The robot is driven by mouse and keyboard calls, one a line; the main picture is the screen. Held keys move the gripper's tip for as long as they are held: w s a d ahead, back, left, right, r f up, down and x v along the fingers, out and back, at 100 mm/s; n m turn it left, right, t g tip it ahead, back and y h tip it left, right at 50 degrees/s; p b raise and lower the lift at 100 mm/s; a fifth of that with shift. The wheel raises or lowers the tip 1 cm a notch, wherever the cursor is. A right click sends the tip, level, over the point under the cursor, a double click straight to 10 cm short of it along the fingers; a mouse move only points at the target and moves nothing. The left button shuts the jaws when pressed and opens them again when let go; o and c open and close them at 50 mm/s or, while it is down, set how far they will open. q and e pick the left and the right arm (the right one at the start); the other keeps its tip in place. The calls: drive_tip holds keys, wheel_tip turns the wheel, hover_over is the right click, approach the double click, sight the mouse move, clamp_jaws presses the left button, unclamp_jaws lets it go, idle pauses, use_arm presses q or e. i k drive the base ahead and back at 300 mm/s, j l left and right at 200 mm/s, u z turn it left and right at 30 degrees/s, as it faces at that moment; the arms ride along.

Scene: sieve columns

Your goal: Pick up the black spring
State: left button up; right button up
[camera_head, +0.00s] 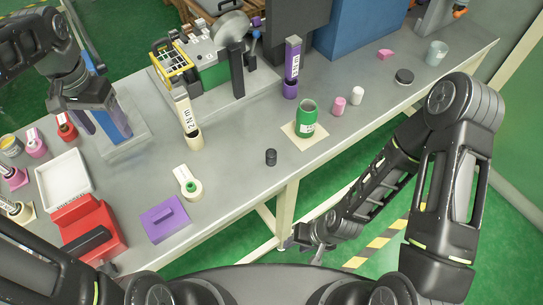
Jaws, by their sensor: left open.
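A small black cylinder (271,157), which may be the black spring, stands upright on the grey table near its front edge. It is too small for me to make out coils.
A green can (306,119) stands on a pale square right of the black cylinder.

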sight(274, 157)
drive_tip(key=l, duration=0.75)
drive_tip(key=i+l, duration=0.1)
drive_tip(key=l, duration=0.7)
drive_tip(key=k+z, duration=0.05)
